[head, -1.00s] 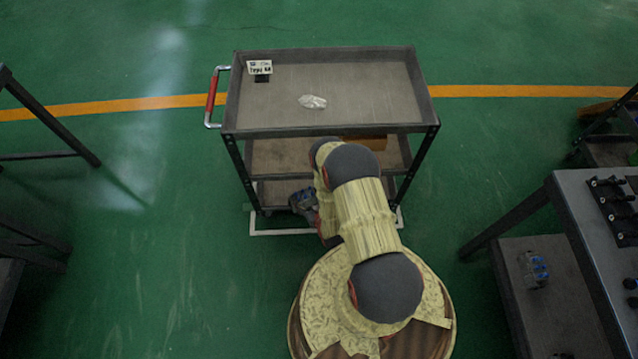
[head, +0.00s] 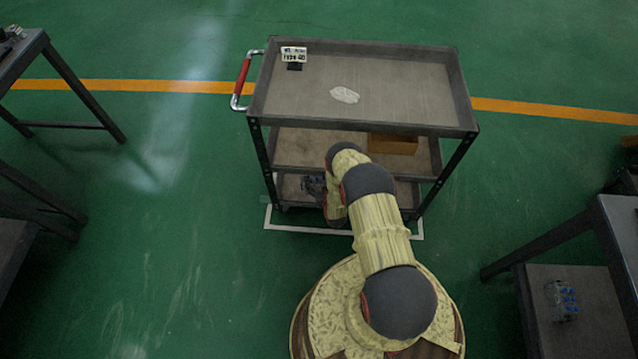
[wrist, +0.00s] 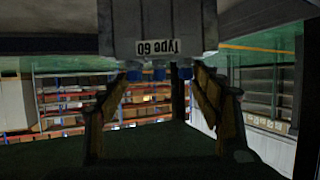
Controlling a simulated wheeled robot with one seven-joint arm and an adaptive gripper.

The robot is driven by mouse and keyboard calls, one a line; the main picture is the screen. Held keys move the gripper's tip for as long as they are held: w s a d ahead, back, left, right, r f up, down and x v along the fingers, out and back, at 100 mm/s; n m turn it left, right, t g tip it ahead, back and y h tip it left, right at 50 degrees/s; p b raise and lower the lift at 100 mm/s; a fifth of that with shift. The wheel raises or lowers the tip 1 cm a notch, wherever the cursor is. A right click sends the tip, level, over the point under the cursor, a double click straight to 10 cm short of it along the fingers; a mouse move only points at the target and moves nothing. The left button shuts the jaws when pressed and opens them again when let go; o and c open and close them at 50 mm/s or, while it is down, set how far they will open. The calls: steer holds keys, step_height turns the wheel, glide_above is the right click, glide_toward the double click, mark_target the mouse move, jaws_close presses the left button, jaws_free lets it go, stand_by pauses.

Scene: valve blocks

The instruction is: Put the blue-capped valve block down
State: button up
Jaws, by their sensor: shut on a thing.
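A grey valve block (wrist: 155,28) with several blue caps and a label reading "Type 60", upside down in the picture, fills the top of the wrist view. My gripper (wrist: 160,78) is shut on it, with one finger on each side. In the head view my gripper (head: 316,186) is at the left front of the three-level cart (head: 362,128), level with its bottom shelf and mostly hidden by my arm. I cannot tell whether the block touches the shelf.
The cart's top tray holds a small sign (head: 293,54) and a crumpled pale thing (head: 345,95). A cardboard box (head: 393,144) stands on the middle shelf, right. Another blue-capped block (head: 562,300) is on a low shelf at right.

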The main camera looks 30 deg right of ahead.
mark_target(318, 184)
steer(key=shift+w+d+f, duration=0.1)
steer(key=shift+w+f, duration=0.1)
steer(key=shift+w, duration=0.25)
steer(key=shift+w+f+b, duration=0.2)
steer(key=shift+f+b, duration=0.75)
steer(key=shift+f, duration=0.7)
steer(key=o, duration=2)
steer(key=shift+s+f, duration=0.2)
steer(key=shift+f, duration=0.05)
steer(key=shift+o, duration=0.5)
steer(key=shift+r, duration=0.15)
steer(key=p+v, duration=0.4)
steer(key=v, duration=0.8)
steer(key=shift+p, duration=0.3)
